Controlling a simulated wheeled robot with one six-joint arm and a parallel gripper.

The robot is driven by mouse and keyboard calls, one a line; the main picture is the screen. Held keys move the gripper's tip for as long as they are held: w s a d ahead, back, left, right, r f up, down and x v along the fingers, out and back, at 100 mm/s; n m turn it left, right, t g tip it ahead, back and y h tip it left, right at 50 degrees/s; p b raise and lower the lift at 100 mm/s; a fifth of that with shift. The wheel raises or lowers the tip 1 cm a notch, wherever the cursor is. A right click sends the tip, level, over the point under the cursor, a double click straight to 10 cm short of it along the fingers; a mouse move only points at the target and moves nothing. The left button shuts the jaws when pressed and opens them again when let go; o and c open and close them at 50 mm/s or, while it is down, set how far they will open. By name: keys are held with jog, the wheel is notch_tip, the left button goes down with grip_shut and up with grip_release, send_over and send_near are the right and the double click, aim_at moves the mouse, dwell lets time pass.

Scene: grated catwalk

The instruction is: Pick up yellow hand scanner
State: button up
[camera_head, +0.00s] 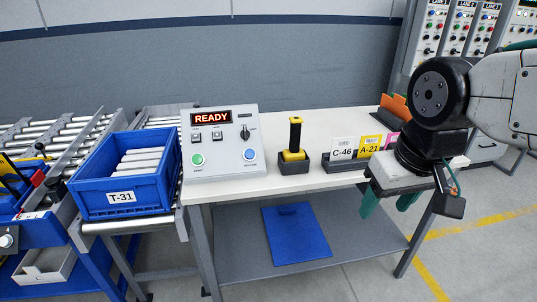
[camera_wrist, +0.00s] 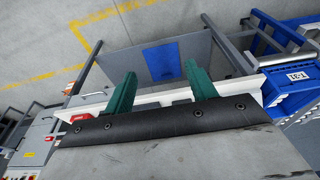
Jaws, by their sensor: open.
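The yellow hand scanner (camera_head: 295,138) stands upright in a dark holder (camera_head: 293,164) on the white table, with a black grip and yellow parts at its top and base. My gripper (camera_head: 389,201) is at the right in the head view, in front of the table's front edge and pointing down. It is right of the scanner and apart from it. In the wrist view my gripper (camera_wrist: 161,84) shows two green fingers spread apart with nothing between them. I cannot make out the scanner in the wrist view.
A control box (camera_head: 222,143) reading READY stands left of the scanner. A card holder (camera_head: 345,164) with cards C-46 and A-21 is right of it, near my arm. A blue crate T-31 (camera_head: 121,203) sits on the roller conveyor. A blue mat (camera_head: 296,235) lies on the lower shelf.

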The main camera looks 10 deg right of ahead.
jog(key=w+a+f+t, duration=0.15)
jog(key=w+t, duration=0.25)
jog(key=w, duration=0.9)
jog(key=w+a+f+t, duration=0.1)
jog(key=w+f+t, duration=0.25)
jog(key=w, duration=0.95)
jog(key=t, duration=0.6)
send_near(294, 129)
jog(key=w, duration=0.1)
jog(key=w+f, duration=0.2)
jog(key=w, duration=0.1)
jog(key=shift+w+d+f, duration=0.15)
jog(key=shift+d+f, duration=0.05)
jog(key=shift+d, duration=0.2)
jog(key=shift+w+a+f+t, duration=0.1)
jog(key=shift+w+f+t, duration=0.25)
jog(key=shift+w+t, duration=0.45)
jog(key=w, duration=0.7)
jog(key=shift+w+d+f, duration=0.15)
jog(key=shift+w+d, duration=0.05)
grip_shut()
